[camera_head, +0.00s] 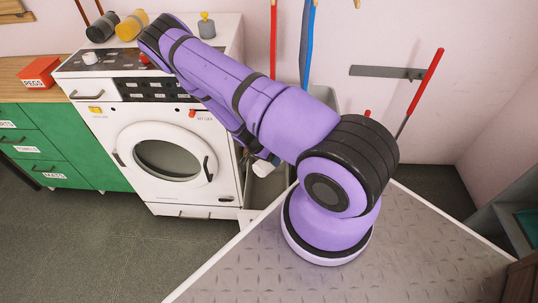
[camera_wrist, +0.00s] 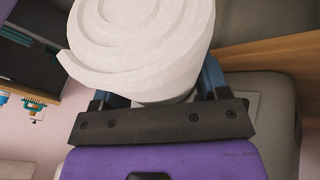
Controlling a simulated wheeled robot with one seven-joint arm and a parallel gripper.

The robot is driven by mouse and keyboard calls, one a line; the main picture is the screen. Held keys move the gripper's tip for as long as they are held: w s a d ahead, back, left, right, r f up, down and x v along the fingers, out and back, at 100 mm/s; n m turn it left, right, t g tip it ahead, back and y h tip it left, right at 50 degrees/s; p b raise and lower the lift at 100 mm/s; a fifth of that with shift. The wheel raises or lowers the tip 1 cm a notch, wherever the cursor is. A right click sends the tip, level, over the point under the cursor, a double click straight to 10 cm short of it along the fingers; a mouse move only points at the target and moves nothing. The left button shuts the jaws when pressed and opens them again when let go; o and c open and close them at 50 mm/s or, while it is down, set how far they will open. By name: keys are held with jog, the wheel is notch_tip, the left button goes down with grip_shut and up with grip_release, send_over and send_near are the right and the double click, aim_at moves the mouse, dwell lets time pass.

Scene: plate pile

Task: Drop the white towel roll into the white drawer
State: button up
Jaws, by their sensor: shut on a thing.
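The white towel roll (camera_wrist: 140,40) fills the upper middle of the wrist view, its spiral end showing. My gripper (camera_wrist: 155,88) is shut on it, with a blue finger on each side. In the head view the roll (camera_head: 263,169) is small and partly hidden, held low beside the right side of the washing machine; my gripper (camera_head: 262,160) is mostly behind my arm. A low white drawer front (camera_head: 195,212) shows under the washing machine door. I cannot tell whether this is the task's drawer, or whether it is open.
The white washing machine (camera_head: 118,125) has a closed round door. Green drawers (camera_head: 45,150) stand at its left, with a red pegs box (camera_head: 38,72) on the wooden top. Floor in front is clear.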

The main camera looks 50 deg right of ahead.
jog(key=shift+f, duration=1.1)
jog(key=o, duration=1.1)
jog(key=v, duration=1.1)
jog(key=shift+f, duration=0.1)
